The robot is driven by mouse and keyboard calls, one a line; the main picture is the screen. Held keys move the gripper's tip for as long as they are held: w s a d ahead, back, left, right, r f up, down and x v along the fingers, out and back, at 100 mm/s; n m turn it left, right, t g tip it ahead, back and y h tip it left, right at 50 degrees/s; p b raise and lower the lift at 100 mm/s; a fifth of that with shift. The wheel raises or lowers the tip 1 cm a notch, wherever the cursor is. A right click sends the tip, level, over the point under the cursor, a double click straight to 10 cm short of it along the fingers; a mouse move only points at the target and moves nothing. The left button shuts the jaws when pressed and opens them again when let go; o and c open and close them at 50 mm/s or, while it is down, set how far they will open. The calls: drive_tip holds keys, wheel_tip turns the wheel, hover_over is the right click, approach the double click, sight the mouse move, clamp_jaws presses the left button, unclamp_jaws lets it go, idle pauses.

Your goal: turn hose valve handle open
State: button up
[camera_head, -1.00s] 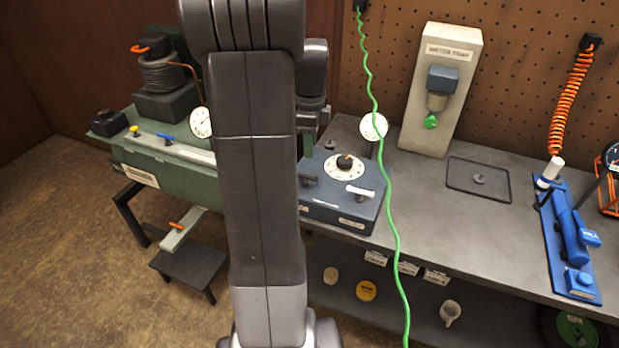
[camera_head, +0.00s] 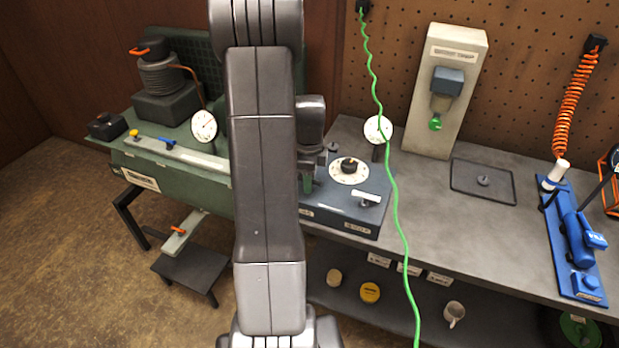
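Several handles are in view, and I cannot tell for sure which is the hose valve handle. A small blue lever (camera_head: 166,143) and a yellow knob (camera_head: 134,133) sit on the pale strip of the green bench unit at left. A white bar handle (camera_head: 366,197) stands on the blue-grey box at centre, beside a dial with a black knob (camera_head: 349,166). A blue device with a blue lever (camera_head: 594,241) lies at far right. My gripper (camera_head: 307,181) is mostly hidden behind my arm, near the left side of the blue-grey box; its fingers and any contact are unclear.
A green coiled hose (camera_head: 390,180) hangs in front of the bench. Round gauges (camera_head: 204,126) stand at left and centre.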

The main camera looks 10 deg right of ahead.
clamp_jaws()
drive_tip(key=n+b, duration=0.1)
drive_tip(key=n, duration=0.3)
drive_tip(key=shift+n, duration=0.4)
drive_tip(key=n+b, duration=0.1)
drive_tip(key=n, duration=0.3)
drive_tip(key=shift+n, duration=0.3)
drive_tip(key=n, duration=0.4)
drive_tip(key=shift+b, duration=0.35)
drive_tip(key=shift+n, duration=2.3)
unclamp_jaws()
